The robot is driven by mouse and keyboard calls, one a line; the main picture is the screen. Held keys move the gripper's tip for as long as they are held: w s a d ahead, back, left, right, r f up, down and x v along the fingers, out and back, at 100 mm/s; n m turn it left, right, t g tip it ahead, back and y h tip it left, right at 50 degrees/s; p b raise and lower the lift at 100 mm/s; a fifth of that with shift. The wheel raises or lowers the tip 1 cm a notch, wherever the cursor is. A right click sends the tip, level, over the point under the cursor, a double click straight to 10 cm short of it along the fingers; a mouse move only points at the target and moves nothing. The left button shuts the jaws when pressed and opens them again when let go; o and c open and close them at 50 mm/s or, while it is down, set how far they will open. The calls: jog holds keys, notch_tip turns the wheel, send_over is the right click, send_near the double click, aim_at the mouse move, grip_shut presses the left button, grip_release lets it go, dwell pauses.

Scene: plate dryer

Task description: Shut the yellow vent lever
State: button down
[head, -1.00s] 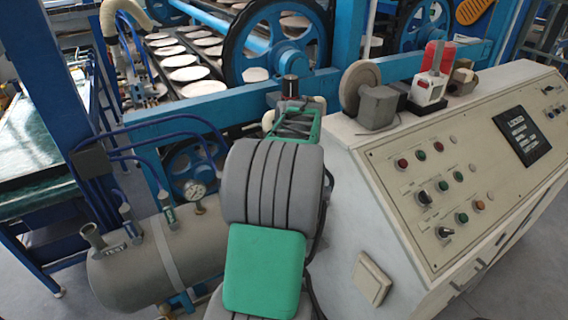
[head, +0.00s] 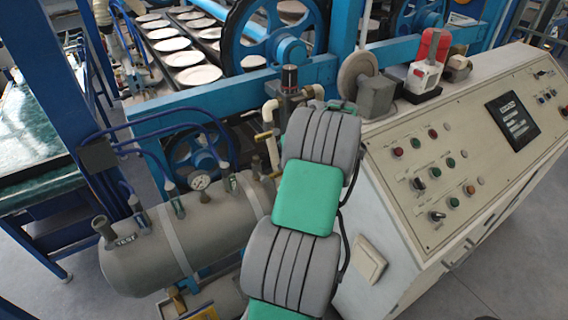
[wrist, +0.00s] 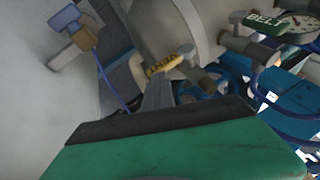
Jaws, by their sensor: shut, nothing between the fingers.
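The yellow lever (wrist: 165,66) shows in the wrist view, below the grey tank (wrist: 175,25). It lies slightly tilted beside a small metal fitting. My gripper (wrist: 158,80) points at it, with its grey fingers shut and empty. The fingertips are close to the lever's left part; I cannot tell whether they touch it. In the head view my arm hides the gripper, and I cannot make out the lever for certain. The tank also shows in the head view (head: 150,258), left of my arm.
A blue-handled brass valve (wrist: 82,35) is at upper left in the wrist view. A gauge (head: 200,182) and blue pipes stand on the tank. The control console (head: 455,150) is close on the right of my arm. Grey floor is open at lower left.

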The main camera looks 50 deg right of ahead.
jog(key=shift+s+f, duration=0.35)
jog(key=shift+f, duration=0.35)
jog(key=shift+r, duration=0.1)
jog(key=w+v, duration=0.1)
jog(key=v, duration=0.7)
jog(key=shift+r+b, duration=0.3)
jog(key=shift+r, duration=0.15)
jog(key=shift+s, duration=0.2)
